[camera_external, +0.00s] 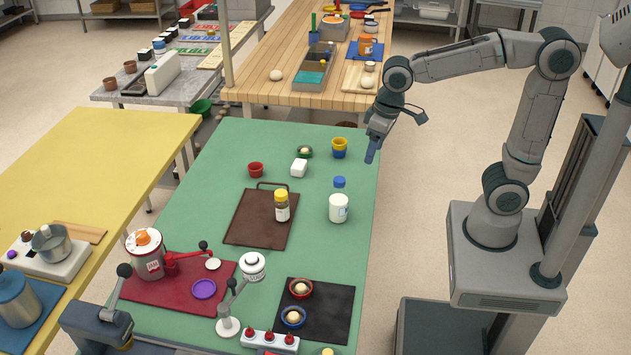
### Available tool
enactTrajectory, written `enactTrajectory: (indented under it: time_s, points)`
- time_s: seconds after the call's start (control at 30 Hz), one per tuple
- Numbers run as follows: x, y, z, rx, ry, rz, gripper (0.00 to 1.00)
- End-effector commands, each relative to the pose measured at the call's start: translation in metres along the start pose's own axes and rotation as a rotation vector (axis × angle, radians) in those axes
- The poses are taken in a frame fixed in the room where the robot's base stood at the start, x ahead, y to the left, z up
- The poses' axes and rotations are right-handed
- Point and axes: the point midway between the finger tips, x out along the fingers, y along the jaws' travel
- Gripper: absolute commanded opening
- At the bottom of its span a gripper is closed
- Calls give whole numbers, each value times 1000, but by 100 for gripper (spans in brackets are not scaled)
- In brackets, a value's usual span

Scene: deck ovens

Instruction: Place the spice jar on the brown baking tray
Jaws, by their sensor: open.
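The spice jar (282,207), with a yellow lid, a dark band and a white label, stands upright. Its base appears to rest on the right part of the brown baking tray (250,228), close to the tray's right edge. The tray lies flat on the green table and has a handle at its far end. My gripper (371,156) is open and apart from the jar, in the air near the table's right edge. It points down, and nothing shows between its fingers.
A white bottle with a blue cap (339,203) stands right of the tray. A dark board (335,322) with bowls lies in front.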

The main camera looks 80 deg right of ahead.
Motion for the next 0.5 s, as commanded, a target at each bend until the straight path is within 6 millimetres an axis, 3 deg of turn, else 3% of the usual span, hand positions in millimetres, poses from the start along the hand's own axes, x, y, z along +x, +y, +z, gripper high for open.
enactTrajectory:
  time_s: [0.03, 0.2, 0.33, 0.5]
  points:
    - [-2, 6, 21, -35, 15, -3, 60]
    - [5, 22, 80, -155, 54, -5, 60]
    - [13, 30, 110, -217, 72, -3, 60]
    - [19, 34, 125, -252, 83, -2, 60]
